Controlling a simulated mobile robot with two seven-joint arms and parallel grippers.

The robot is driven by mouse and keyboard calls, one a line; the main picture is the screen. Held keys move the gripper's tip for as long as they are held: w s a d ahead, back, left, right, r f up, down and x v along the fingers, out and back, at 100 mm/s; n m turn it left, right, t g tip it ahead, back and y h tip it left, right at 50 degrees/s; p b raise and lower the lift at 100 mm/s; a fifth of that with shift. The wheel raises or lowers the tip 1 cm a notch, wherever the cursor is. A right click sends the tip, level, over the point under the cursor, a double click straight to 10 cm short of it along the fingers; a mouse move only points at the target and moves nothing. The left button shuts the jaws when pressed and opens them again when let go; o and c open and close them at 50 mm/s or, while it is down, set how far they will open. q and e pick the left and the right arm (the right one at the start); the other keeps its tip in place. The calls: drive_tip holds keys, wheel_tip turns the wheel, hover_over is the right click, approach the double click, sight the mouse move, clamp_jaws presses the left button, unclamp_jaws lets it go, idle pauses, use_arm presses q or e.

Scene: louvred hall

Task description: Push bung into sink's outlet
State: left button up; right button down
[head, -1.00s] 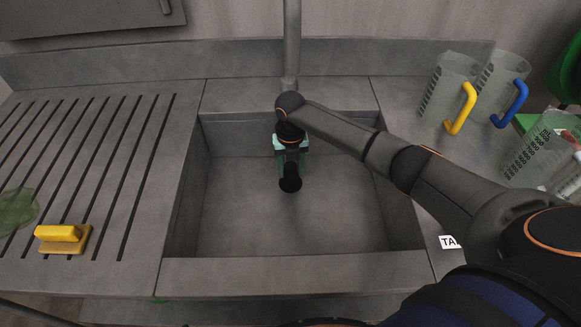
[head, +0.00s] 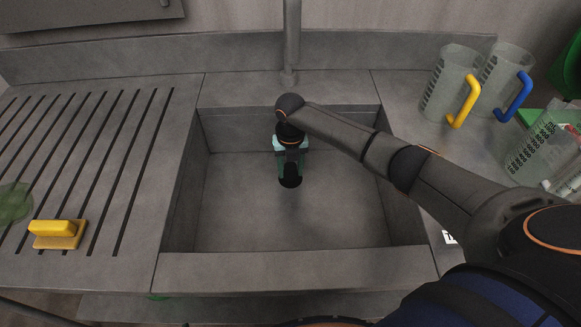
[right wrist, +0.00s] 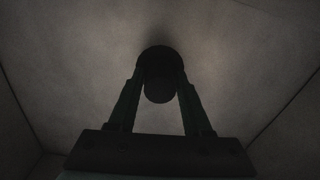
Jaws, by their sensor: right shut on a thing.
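The sink (head: 235,215) is a grey rectangular basin in the middle of the head view. My right gripper (head: 290,172) reaches down into it, pointing at the floor. It is shut on a black, round-ended bung (head: 290,182). In the right wrist view the dark bung (right wrist: 160,90) sits between the two fingertips, against the pale sink floor. The outlet cannot be made out; the bung and gripper cover that part of the floor. I cannot tell whether the bung is in the outlet or above it. My left gripper is not in view.
A slotted drainboard (head: 140,140) lies left of the sink, with a yellow block (head: 58,234) and a translucent green item (head: 14,203) on it. Clear jugs with yellow (head: 461,103) and blue (head: 513,97) handles stand at right. A grey pipe (head: 291,40) rises behind the sink.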

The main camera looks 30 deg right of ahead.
sight(290, 166)
drive_tip(key=shift+f, duration=0.3)
drive_tip(key=shift+c, duration=1.3)
unclamp_jaws()
wheel_tip(290, 166, up, 7)
drive_tip(key=p, duration=0.7)
drive_tip(key=shift+r, duration=0.15)
wheel_tip(290, 166, up, 12)
drive_tip(key=shift+r, duration=0.2)
